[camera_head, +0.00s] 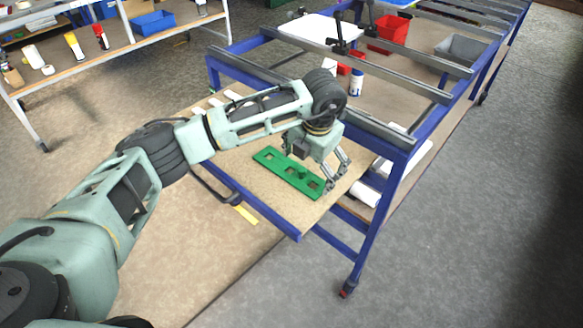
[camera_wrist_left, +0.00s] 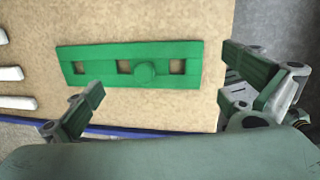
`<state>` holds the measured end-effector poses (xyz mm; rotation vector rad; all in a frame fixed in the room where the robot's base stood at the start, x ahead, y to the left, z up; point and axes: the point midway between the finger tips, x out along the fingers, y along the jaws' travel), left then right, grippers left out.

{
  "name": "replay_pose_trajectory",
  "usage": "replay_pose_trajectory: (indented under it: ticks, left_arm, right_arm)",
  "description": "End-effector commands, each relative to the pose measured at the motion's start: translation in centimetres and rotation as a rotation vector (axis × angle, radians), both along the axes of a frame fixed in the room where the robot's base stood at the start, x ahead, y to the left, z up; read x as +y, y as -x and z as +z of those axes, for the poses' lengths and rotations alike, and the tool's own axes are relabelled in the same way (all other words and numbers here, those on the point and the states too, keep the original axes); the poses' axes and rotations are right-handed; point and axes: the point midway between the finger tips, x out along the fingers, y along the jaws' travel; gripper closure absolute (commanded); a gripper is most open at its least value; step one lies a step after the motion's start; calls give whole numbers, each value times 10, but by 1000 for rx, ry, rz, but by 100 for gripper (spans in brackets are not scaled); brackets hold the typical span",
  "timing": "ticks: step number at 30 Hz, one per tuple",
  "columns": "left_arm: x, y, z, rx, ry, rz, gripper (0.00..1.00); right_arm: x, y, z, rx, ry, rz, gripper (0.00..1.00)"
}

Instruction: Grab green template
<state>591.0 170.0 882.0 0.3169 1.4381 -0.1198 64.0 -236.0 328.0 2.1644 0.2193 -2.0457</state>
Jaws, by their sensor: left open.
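The green template (camera_head: 287,172) is a flat green strip with square holes and a round knob. It lies on the wooden board of the blue-framed table. In the left wrist view the template (camera_wrist_left: 110,60) lies across the upper middle, its knob right of its centre. My left gripper (camera_head: 335,183) is open and empty above the board, close to the template's right end. In the left wrist view my left gripper (camera_wrist_left: 160,100) shows its two fingers spread wide apart, with the template beyond them. My right gripper is not in view.
The blue-framed table (camera_head: 385,190) has metal rails and a wooden board (camera_head: 250,185). White pieces (camera_wrist_left: 15,74) lie left of the template. A red bin (camera_head: 392,30) and a grey bin (camera_head: 460,48) stand further back. A bench with tools is at the upper left.

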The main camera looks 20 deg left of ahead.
Motion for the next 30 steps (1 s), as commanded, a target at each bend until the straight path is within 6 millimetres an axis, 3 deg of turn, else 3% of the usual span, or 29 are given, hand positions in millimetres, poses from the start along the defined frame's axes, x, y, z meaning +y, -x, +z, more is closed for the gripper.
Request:
replay_pose_trajectory:
  ticks: [3, 6, 12, 15, 30]
  left_arm:
    - [1, -2, -19, 5, 0, 1, 0]
    - [2, -4, -30, 3, 0, 0, 0]
    - [3, -5, -35, 0, 1, -1, 0]
    - [2, -5, -35, 0, 1, -1, 1]
    - [3, -4, -35, 2, -1, 0, 45]
  right_arm:
    - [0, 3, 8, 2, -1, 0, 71]
    - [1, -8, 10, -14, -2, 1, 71]
    - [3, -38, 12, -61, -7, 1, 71]
    - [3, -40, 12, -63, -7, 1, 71]
    - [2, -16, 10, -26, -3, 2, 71]
